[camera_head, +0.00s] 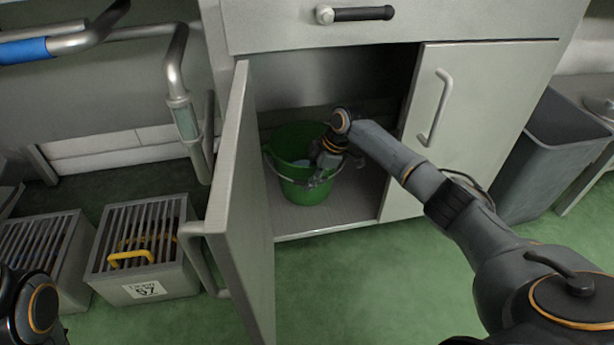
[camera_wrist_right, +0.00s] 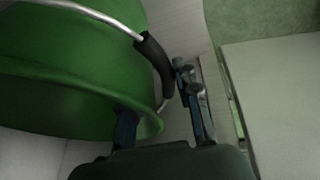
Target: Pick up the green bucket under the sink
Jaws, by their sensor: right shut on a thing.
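The green bucket (camera_head: 292,182) stands on the floor of the open cabinet compartment, behind the swung-out left door. It looks upright, with a wire handle and something pale inside. My right gripper (camera_head: 322,178) is at the bucket's right front side, shut on it. In the right wrist view the bucket (camera_wrist_right: 75,75) fills the left, with its wire handle and black grip (camera_wrist_right: 153,65) near the fingers. One finger overlaps the bucket's edge and the other is to the right of it; the exact contact is hidden. My left gripper is out of view.
The open door (camera_head: 240,210) stands close left of the bucket. The closed right door (camera_head: 455,120) and the drawer front (camera_head: 400,28) bound the opening. Slatted crates (camera_head: 145,285) stand at left and a grey bin (camera_head: 555,150) at right. Green floor in front is clear.

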